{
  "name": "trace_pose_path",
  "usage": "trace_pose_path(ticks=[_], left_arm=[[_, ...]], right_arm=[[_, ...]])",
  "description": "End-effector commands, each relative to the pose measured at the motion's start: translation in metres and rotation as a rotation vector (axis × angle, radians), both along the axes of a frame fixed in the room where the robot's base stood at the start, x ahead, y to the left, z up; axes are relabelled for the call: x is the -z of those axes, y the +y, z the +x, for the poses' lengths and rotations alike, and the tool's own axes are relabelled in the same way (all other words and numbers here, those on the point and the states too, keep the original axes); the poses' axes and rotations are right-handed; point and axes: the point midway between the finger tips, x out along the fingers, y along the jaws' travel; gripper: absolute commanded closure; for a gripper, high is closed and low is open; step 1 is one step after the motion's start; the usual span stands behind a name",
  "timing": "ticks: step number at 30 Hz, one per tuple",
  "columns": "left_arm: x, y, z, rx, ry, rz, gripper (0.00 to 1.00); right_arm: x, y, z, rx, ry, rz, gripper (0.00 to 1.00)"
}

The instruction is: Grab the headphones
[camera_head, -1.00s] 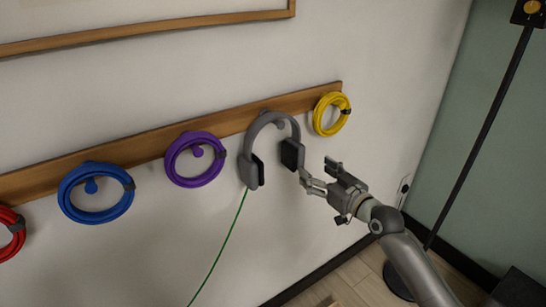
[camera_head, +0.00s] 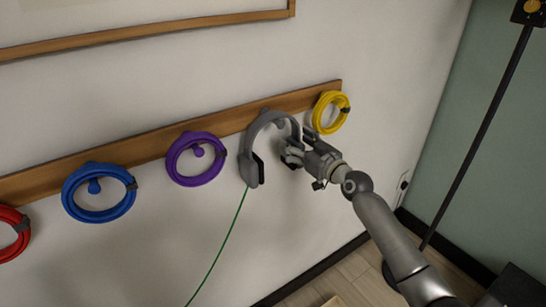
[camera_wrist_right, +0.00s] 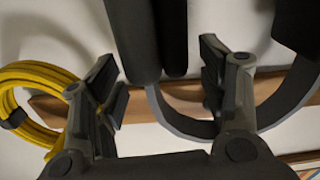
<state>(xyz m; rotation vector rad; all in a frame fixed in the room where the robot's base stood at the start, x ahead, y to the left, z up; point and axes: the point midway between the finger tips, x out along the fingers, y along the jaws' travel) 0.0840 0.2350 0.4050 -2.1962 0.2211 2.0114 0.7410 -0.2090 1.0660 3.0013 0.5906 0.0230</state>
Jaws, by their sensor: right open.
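The grey headphones (camera_head: 250,141) hang by the headband on the wooden rail, with one ear cup low at the left. My right gripper (camera_head: 289,153) is at the right ear cup and largely hides it in the head view. In the right wrist view, the dark right ear cup (camera_wrist_right: 140,38) lies between the two spread fingers of my right gripper (camera_wrist_right: 160,72), with gaps at both sides. Contact with the cup does not show. My left gripper is not in view.
The wooden rail (camera_head: 140,150) also holds a yellow coil (camera_head: 321,116) close to my right gripper, and purple (camera_head: 173,168), blue (camera_head: 70,198) and red (camera_head: 19,246) coils at left. A green cable (camera_head: 225,238) hangs below the headphones. A dark pole (camera_head: 478,135) stands right.

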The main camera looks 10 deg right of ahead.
Motion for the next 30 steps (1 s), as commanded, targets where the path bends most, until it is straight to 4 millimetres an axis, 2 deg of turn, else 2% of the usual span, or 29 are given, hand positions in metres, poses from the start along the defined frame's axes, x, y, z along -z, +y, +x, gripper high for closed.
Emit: trace_pose_path(ticks=[5, 13, 26, 30], left_arm=[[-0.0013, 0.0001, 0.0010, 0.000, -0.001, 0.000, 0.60], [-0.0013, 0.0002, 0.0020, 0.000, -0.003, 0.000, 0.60], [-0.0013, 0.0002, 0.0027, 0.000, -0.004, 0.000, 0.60], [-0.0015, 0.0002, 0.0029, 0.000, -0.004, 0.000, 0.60]], right_arm=[[-0.0010, 0.0064, 0.0139, 0.000, -0.001, 0.002, 0.34], [-0.0003, 0.0072, 0.0154, 0.000, -0.001, 0.000, 0.34], [-0.0002, 0.0071, 0.0151, 0.000, -0.001, 0.000, 0.89], [-0.0014, 0.0070, 0.0152, 0.000, -0.002, 0.002, 0.89]])
